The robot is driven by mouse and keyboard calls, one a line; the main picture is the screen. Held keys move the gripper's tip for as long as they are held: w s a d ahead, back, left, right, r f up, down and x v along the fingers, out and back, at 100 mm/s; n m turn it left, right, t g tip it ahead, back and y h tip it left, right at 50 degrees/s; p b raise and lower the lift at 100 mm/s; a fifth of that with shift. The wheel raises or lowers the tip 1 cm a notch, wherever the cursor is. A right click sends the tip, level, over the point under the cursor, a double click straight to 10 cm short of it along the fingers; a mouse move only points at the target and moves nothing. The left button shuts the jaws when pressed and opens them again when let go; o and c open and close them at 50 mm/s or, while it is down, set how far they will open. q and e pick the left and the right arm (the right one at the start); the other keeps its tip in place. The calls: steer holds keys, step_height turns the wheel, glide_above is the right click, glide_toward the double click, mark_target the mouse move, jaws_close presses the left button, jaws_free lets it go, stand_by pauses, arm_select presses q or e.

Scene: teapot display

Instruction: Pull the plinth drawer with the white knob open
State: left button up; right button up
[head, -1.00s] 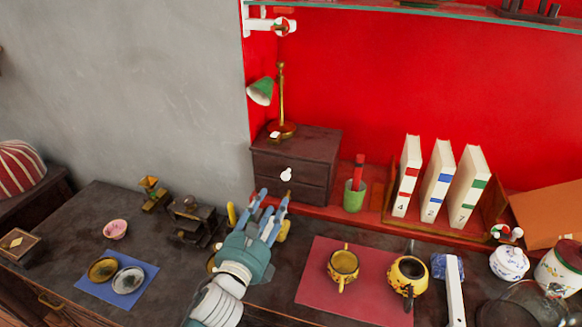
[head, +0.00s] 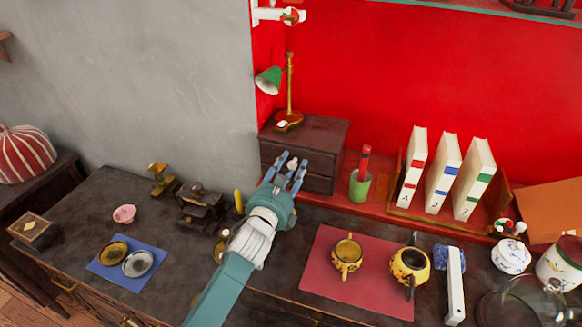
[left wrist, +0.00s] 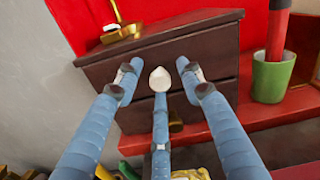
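The plinth (head: 318,133) is a dark wooden two-drawer chest on the red ledge against the red wall. Its upper drawer (left wrist: 198,50) has the white knob (left wrist: 160,79), which also shows in the head view (head: 292,164). The lower drawer has a brass knob (left wrist: 174,122). Both drawers look shut. My left gripper (head: 288,165) is in front of the upper drawer, its blue fingers open and spread around the white knob. In the left wrist view (left wrist: 157,78) the knob lies between the fingertips; contact cannot be told. My right gripper is not in view.
A green-shaded brass lamp (head: 289,100) stands on the plinth. A green cup (head: 360,187) with a red item stands close to its right. Books (head: 440,172) stand further right. Teapots (head: 410,266) sit on the red mat (head: 330,279), and small metal items (head: 200,205) stand left of my arm.

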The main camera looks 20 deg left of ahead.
arm_select(q)
jaws_close()
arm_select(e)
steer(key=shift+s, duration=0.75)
arm_select(q)
steer(key=s+p, duration=0.2)
steer(key=s, duration=0.9)
steer(key=shift+s+a, duration=0.15)
steer(key=shift+s, duration=0.3)
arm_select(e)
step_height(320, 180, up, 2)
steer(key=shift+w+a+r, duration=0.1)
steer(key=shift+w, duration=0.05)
